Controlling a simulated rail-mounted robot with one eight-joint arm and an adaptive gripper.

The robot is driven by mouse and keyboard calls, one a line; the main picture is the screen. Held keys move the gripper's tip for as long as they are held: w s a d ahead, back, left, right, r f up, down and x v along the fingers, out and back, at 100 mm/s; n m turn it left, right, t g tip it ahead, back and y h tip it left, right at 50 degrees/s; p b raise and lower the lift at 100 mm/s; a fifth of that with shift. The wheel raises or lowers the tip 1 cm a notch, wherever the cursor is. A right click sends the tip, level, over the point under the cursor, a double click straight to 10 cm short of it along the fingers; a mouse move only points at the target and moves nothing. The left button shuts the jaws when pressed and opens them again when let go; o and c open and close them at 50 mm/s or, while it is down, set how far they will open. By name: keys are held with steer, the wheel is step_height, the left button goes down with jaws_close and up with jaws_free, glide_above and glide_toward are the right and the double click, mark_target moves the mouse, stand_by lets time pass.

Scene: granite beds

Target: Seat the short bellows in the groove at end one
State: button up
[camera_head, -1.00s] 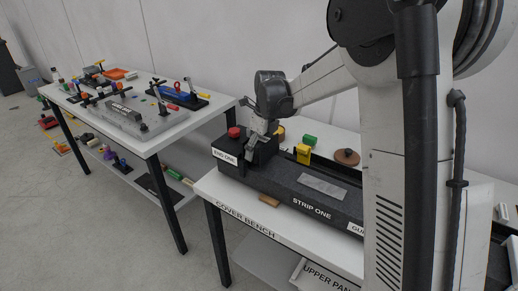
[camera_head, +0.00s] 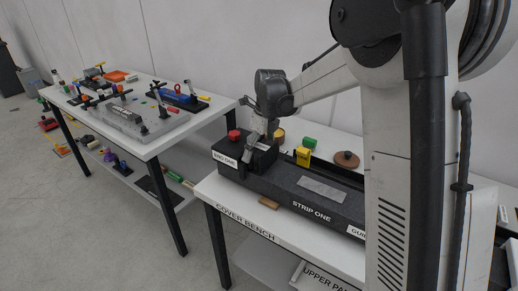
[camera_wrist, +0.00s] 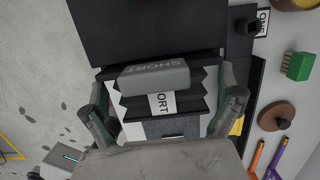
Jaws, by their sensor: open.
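The short bellows (camera_wrist: 155,80) shows in the wrist view as dark pleats with a grey top plate and a white label, both marked SHORT. It lies close against a broad black block (camera_wrist: 150,30). My gripper (camera_wrist: 166,112) is open, with one finger on each side of the bellows; contact cannot be told. In the head view my gripper (camera_head: 252,152) points down at the block labelled END ONE (camera_head: 226,160), at the left end of the STRIP ONE bed (camera_head: 322,190). The groove is hidden, so I cannot tell how the bellows sits in it.
A red knob (camera_head: 234,134) stands by end one. A yellow block (camera_head: 303,156), a green brush-like block (camera_head: 309,143) and a brown disc (camera_head: 346,159) are behind the bed. A second bench (camera_head: 150,125) with fixtures stands at left, across a gap.

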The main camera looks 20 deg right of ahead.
steer(key=shift+s+d+r+p, duration=0.15)
steer(key=shift+r+p, duration=0.4)
steer(key=shift+r, duration=0.6)
steer(key=shift+s+d+r+p, duration=0.1)
steer(key=shift+r+p, duration=0.4)
steer(key=shift+r, duration=0.65)
step_height(320, 180, up, 11)
steer(key=s+d, duration=0.1)
steer(key=s+r+n+t, duration=0.1)
steer(key=s+r+n, duration=0.2)
steer(key=s+n, duration=0.5)
steer(key=s+f+n+t, duration=0.2)
steer(key=s+f+n, duration=0.2)
steer(key=s+n, duration=0.6)
steer(key=s+a+f+n+t+h, duration=0.1)
steer(key=s+f+n+t, duration=0.1)
steer(key=s+n, duration=0.8)
steer(key=s+f, duration=0.1)
steer(key=s, duration=0.3)
steer(key=shift+s+a+f+t+b, duration=0.2)
steer(key=shift+a+f+t+b, duration=0.05)
steer(key=shift+f+t+b, duration=0.15)
